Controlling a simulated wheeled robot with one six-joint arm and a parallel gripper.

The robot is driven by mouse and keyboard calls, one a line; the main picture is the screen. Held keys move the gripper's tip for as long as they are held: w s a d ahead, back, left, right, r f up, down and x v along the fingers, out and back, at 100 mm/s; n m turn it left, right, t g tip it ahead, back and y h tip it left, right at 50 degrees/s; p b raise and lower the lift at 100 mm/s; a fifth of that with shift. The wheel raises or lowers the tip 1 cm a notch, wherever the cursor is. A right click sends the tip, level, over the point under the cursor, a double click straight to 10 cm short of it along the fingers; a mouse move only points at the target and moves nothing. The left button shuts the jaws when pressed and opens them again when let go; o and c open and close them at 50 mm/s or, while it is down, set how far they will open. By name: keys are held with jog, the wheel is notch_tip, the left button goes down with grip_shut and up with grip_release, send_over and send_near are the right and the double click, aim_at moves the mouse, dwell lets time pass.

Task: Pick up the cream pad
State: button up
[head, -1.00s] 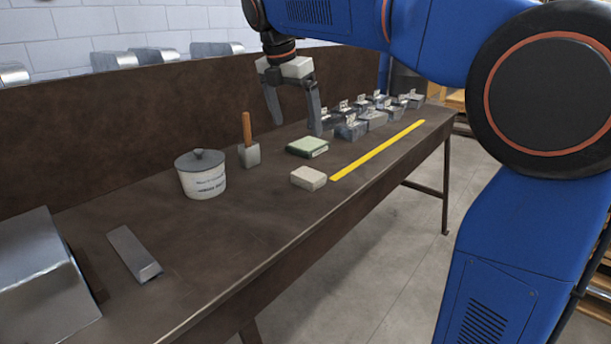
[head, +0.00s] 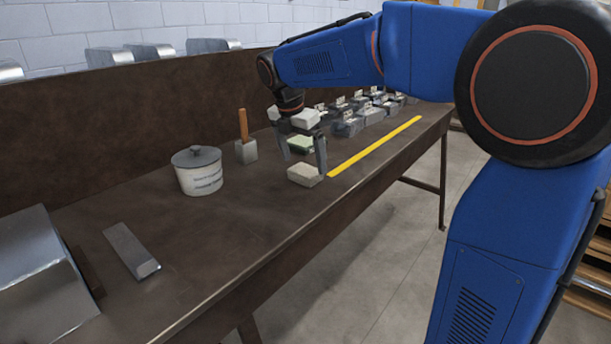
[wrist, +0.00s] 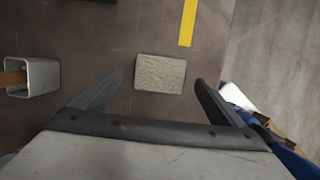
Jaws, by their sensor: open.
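The cream pad (head: 304,176) is a small beige block lying flat on the brown bench, near its front edge. In the wrist view the pad (wrist: 160,73) lies just beyond the fingertips and midway between them. My gripper (head: 302,158) is open and empty over the pad, its fingers pointing down. In the wrist view my gripper (wrist: 160,78) has its two dark fingers spread wider than the pad. I cannot tell how high the fingertips are above the bench.
A green pad (head: 300,144) lies just behind, partly hidden by my gripper. A yellow strip (head: 375,146) runs along the bench's front. Several metal boxes (head: 347,127) sit farther back.

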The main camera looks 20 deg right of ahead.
aim_at(304, 170)
jog(key=shift+x, duration=1.45)
jog(key=c, duration=1.2)
jog(key=shift+o, duration=0.2)
jog(key=shift+r, duration=0.15)
notch_tip(304, 170, up, 10)
